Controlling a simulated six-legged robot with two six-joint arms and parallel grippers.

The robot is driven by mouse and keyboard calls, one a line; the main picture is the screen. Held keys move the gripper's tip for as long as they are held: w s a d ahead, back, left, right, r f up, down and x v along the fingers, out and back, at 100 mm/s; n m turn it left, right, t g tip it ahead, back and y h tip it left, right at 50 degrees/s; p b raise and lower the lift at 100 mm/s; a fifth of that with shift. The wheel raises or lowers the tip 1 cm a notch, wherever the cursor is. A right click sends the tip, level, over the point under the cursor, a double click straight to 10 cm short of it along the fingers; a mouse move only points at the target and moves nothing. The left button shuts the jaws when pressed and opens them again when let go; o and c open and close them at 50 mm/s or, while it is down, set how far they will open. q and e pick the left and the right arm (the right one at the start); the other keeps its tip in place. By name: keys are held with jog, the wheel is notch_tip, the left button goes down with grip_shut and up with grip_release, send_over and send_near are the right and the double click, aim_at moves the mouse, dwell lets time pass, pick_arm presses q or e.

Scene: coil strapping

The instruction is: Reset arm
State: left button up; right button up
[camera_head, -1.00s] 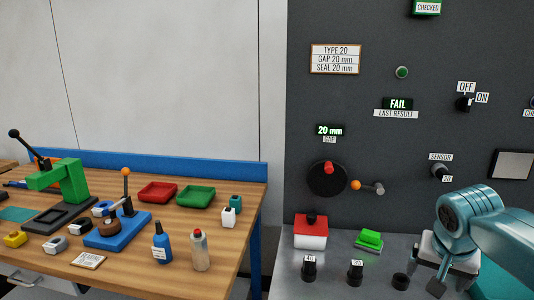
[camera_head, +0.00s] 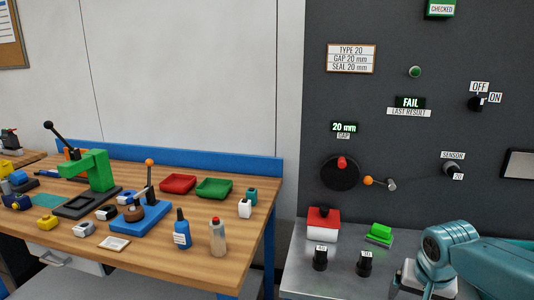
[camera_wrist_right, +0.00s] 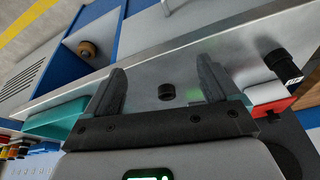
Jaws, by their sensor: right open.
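My right arm enters the head view from the right, its teal wrist low over the grey bench (camera_head: 302,262). My right gripper (camera_wrist_right: 162,85) shows in the right wrist view with its two dark fingers wide apart and nothing between them. In the head view the fingertips are out of frame at the bottom. My left gripper is not in view.
A red-and-white box (camera_head: 323,224), a green block (camera_head: 380,233) and black knobs labelled with numbers (camera_head: 320,260) stand on the bench. The dark panel (camera_head: 420,140) rises behind, reading FAIL. A wooden table (camera_head: 190,262) with tools and trays (camera_head: 178,184) is left.

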jog(key=s+a+f+n+g+y+p, duration=0.1)
jog(key=s+a+f+n+y, duration=0.1)
jog(key=a+f, duration=0.6)
jog(key=s+a+f+n+y+p, duration=0.15)
jog(key=a+f, duration=0.35)
jog(key=f, duration=0.5)
jog(key=s+a+f, duration=0.3)
jog(key=s+f, duration=0.1)
jog(key=s, duration=0.2)
jog(key=s+a+f+g+y+p, duration=0.1)
jog(key=s+a+f, duration=0.2)
jog(key=s, duration=0.3)
jog(key=s+a+f+y, duration=0.1)
jog(key=s+a+f, duration=0.3)
jog(key=s+f, duration=0.1)
jog(key=shift+s+g, duration=0.3)
jog(key=shift+s, duration=0.45)
